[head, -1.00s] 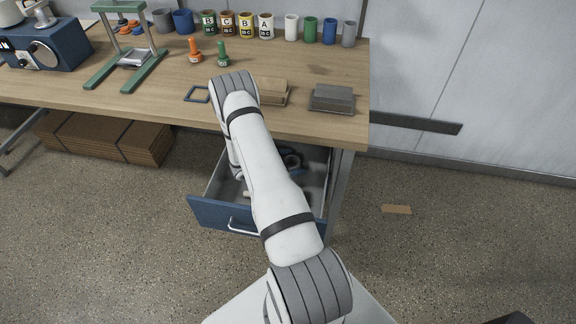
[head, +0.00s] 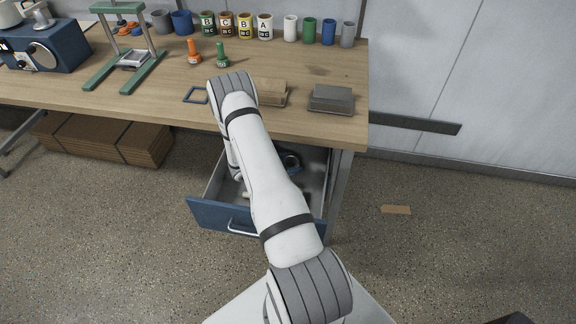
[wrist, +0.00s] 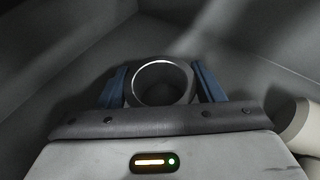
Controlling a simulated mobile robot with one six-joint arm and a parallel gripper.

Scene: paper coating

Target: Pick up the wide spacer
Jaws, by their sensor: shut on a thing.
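A dark grey ring with a bright upper rim, which I take to be the wide spacer (wrist: 187,86), shows in the middle of the wrist view. My gripper (wrist: 161,82) has its two blue fingers on either side of this ring and is shut on it. Grey walls, like those of the open drawer, surround it. In the head view my arm reaches down into the open blue-fronted drawer (head: 208,213). There my gripper and the held ring are hidden by the arm and the table edge.
A cream cylinder (wrist: 303,125) lies at the right in the wrist view. A blue round item (head: 291,162) shows in the drawer under the wooden table (head: 300,122).

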